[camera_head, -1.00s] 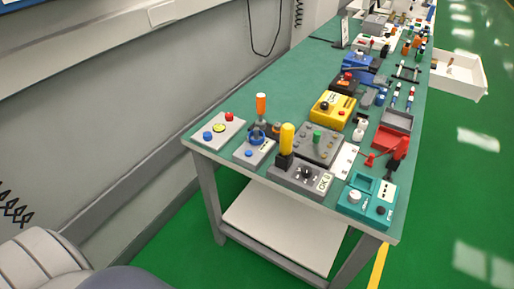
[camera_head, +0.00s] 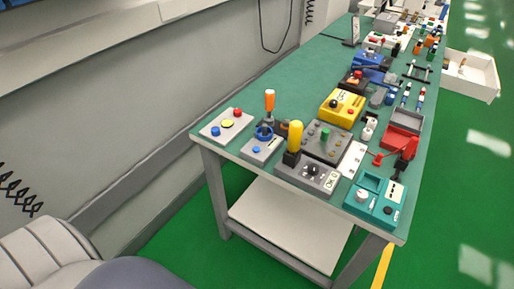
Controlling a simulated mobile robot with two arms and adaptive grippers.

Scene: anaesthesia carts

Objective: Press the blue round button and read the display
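A blue round button (camera_head: 215,130) sits on the front left corner of a pale control box (camera_head: 207,136) at the near left corner of the green table. The same box has a yellow button (camera_head: 227,123) and a red button (camera_head: 237,112). Beside it is another pale box (camera_head: 258,149) with a blue ring-shaped part and an orange-handled tool standing up. A small marked panel (camera_head: 331,183) shows on the grey box with the yellow lever; I cannot tell whether it is a display. A teal box (camera_head: 376,200) has a pale panel, too small to read. Neither gripper is in view.
The green table top (camera_head: 283,82) is bare along its left side. A yellow box (camera_head: 342,108), a grey box (camera_head: 327,144) and a red tray (camera_head: 397,139) crowd its right side. A white drawer (camera_head: 472,72) juts out at the far right. A wall runs along the left.

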